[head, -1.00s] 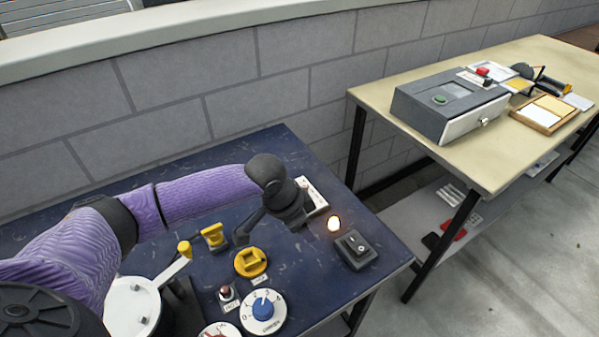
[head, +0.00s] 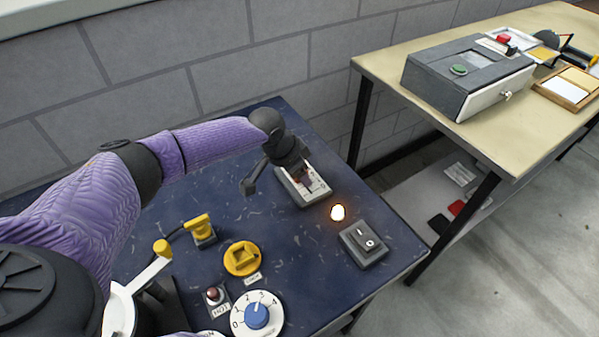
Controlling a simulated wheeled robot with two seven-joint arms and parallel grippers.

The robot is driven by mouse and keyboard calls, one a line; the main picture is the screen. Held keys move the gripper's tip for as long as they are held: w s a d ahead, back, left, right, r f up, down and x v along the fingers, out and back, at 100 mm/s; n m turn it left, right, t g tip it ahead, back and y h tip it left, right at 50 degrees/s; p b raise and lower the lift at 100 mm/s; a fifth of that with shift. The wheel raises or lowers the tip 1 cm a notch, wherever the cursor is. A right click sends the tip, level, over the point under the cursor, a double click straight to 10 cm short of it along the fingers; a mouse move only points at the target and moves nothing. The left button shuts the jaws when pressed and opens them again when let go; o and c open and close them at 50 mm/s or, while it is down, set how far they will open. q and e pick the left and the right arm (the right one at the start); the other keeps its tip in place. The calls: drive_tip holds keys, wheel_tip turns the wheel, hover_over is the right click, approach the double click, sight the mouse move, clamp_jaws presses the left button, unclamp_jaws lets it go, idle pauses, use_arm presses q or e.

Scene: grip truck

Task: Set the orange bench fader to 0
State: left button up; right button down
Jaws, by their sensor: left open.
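The bench fader (head: 318,187) is a grey box with a white marked face on the blue bench. My left gripper (head: 272,178) is over its far left end, open, with one dark finger standing out to the left above the bench top. The other finger is close over the fader's face and partly covers it. A small reddish patch shows on the face beside the finger. I cannot tell whether that is the orange knob, or whether the finger touches it. My right gripper is not in view.
On the blue bench (head: 200,270) are a lit lamp (head: 338,212), a black rocker switch (head: 364,243), a yellow knob (head: 243,258), a yellow-handled lever (head: 202,230), a red button (head: 213,294) and a blue dial (head: 257,315). A beige table (head: 395,65) with a grey box (head: 465,75) stands to the right.

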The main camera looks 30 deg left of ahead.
sight(315, 192)
use_arm(q)
drive_tip(key=c, duration=0.7)
clamp_jaws()
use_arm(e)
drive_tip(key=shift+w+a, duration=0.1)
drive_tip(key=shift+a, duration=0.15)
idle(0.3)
